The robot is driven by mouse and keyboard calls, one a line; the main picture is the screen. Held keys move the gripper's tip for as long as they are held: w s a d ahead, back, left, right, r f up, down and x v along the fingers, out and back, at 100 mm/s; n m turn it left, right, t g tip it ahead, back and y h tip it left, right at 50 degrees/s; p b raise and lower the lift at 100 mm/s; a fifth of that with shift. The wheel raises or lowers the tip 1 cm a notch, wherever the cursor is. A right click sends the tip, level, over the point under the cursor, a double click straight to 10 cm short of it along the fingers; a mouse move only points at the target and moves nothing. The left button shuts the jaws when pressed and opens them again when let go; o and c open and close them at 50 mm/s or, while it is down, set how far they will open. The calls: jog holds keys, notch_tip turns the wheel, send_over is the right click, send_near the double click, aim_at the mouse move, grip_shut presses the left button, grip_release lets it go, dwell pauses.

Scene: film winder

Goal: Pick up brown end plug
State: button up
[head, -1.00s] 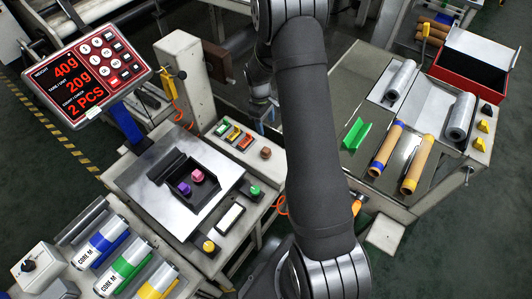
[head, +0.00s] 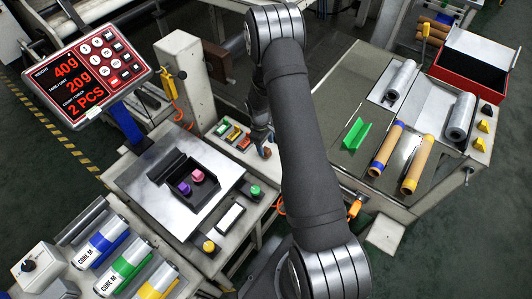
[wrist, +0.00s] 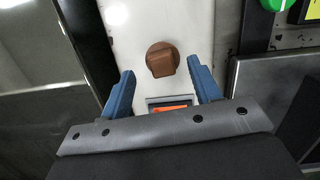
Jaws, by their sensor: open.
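The brown end plug (wrist: 161,59) stands on the pale machine ledge in the wrist view, just ahead of and between my two blue fingertips. It shows a round base with a raised grip and is not touched by either finger. In the head view the brown end plug (head: 265,153) is at the right end of the ledge. My gripper (wrist: 162,70) is open and empty, with a finger on each side of the plug's line. In the head view my gripper (head: 263,138) is over the ledge close to the plug, partly hidden by my arm.
Coloured buttons (head: 233,134) line the ledge beside the plug. The weight display (head: 87,78) is at left.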

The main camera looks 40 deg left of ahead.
aim_at(266, 149)
jog(key=f, duration=0.4)
jog(key=shift+d+f, duration=0.2)
jog(key=c, duration=0.8)
